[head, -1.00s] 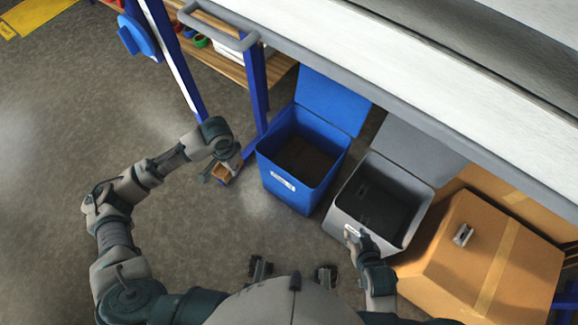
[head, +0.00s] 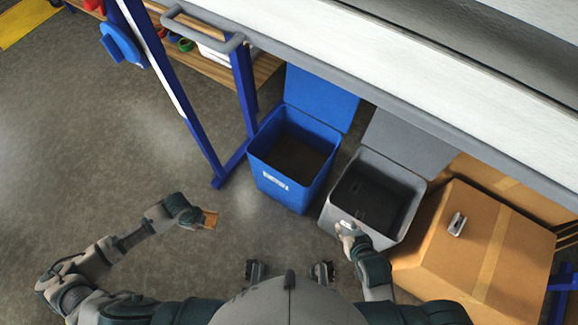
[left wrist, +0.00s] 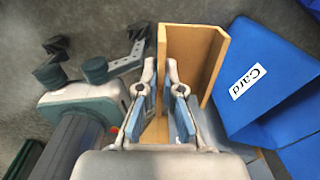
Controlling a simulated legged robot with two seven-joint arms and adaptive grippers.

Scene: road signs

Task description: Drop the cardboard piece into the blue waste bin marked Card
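The cardboard piece (head: 210,219) is a small brown folded piece, held above the floor left of the blue bin in the head view. In the left wrist view it is an angled piece (left wrist: 205,65) between and beyond my fingers. My left gripper (head: 201,217) is shut on it; its fingers also show in the left wrist view (left wrist: 164,88). The blue waste bin (head: 300,194) stands with its lid open, apart from the piece. Its white label reads "Card" in the left wrist view (left wrist: 249,81). My right gripper (head: 347,230) is by the grey bin's front; its opening is unclear.
A grey open bin (head: 335,205) stands right of the blue one, with a large cardboard box (head: 470,240) farther right. A blue metal frame (head: 235,160) stands left of the blue bin. A white-topped surface (head: 400,80) overhangs behind. The floor at left is clear.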

